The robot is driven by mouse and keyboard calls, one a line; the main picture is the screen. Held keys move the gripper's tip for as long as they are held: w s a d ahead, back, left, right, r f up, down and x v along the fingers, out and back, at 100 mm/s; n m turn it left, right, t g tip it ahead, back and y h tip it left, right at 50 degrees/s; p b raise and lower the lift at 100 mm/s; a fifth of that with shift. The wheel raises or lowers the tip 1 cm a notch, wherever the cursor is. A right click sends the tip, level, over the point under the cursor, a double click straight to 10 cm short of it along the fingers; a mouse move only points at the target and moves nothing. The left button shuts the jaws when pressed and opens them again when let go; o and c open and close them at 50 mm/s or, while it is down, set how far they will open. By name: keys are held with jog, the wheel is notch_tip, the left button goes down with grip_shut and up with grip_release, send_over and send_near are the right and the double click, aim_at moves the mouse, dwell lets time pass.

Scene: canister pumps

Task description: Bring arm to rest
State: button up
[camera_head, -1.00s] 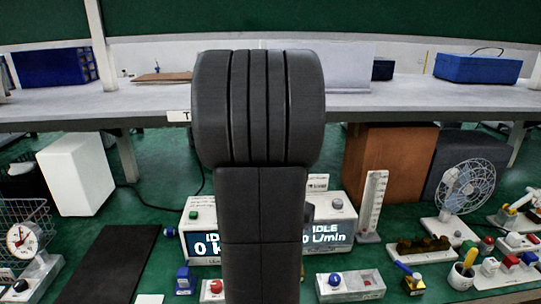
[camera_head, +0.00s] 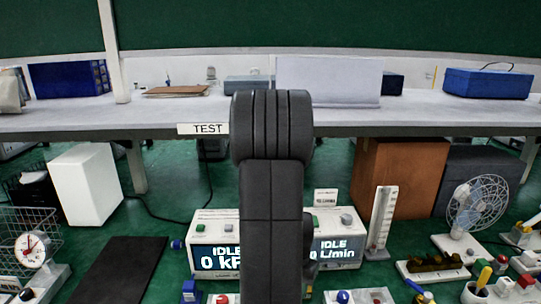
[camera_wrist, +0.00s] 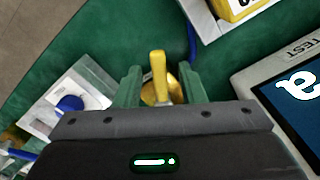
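My gripper (camera_wrist: 160,85) shows in the wrist view with its two green fingers apart. A yellow lever (camera_wrist: 158,70) on a brass-coloured part shows between the fingers; they stand clear of it on both sides, and its depth below them is hard to judge. In the head view my dark arm links stand upright in the middle and hide the gripper. Two pump consoles (camera_head: 214,244) (camera_head: 337,251) stand behind the arm, partly covered by it. Their screens read IDLE and zero.
A white box with a blue knob (camera_wrist: 68,104) is left of the gripper in the wrist view, and a screen (camera_wrist: 299,95) is right. In the head view a bench (camera_head: 400,118) spans the back. A fan (camera_head: 481,200) and scale (camera_head: 382,220) stand right; a black mat (camera_head: 122,268) lies left.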

jog(key=shift+r, duration=0.1)
notch_tip(320, 180, up, 14)
notch_tip(320, 180, down, 14)
jog(key=shift+s+f, duration=0.1)
jog(key=shift+f, duration=0.15)
jog(key=shift+d+r+n, duration=0.15)
jog(key=shift+r+n, duration=0.05)
jog(key=shift+n, duration=0.2)
jog(key=shift+s+d+n+p, duration=0.15)
jog(key=shift+d+n+p, duration=0.2)
jog(key=shift+n, duration=0.45)
jog(key=shift+s, duration=0.1)
